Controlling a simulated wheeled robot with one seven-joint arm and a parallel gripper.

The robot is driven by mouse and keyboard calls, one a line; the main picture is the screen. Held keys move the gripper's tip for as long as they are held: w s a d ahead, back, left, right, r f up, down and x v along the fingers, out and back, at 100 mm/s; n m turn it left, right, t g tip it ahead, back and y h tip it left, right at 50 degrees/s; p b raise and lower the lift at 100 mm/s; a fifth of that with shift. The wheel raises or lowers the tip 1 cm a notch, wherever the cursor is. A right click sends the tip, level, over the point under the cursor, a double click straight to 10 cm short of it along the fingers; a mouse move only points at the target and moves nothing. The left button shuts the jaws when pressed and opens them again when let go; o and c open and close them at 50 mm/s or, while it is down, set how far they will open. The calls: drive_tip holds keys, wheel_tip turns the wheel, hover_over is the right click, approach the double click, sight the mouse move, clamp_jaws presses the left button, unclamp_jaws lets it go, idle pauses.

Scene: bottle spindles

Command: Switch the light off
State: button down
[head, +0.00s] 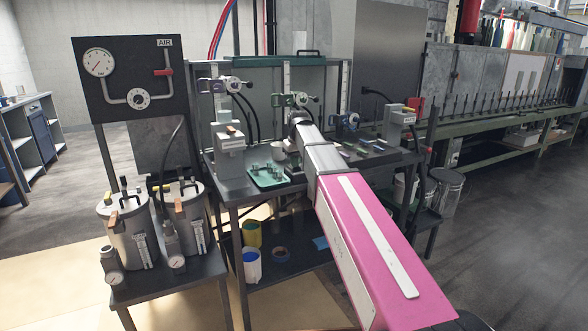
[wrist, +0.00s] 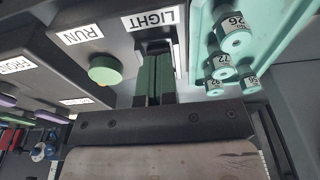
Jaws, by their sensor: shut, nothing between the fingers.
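In the wrist view a dark box carries a white LIGHT label (wrist: 155,19), seen upside down. Below that label is a dark recess (wrist: 155,45), where my gripper (wrist: 156,60) reaches with its green fingers pressed together and nothing between them. The fingers hide most of the recess, so I cannot tell the switch's position or whether they touch it. A RUN label (wrist: 78,35) and a round green button (wrist: 105,70) sit to the left on the same box. In the head view my pink arm reaches over the workbench and hides the fingertips.
Mint-green numbered cylinders (wrist: 232,40) on a mint tray lie close right of the fingers. The mint tray (head: 268,184) also shows in the head view. A gauge panel (head: 127,76) and metal pots (head: 133,232) stand left. Open floor (head: 500,230) lies right.

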drive_tip(key=shift+r, duration=3.4)
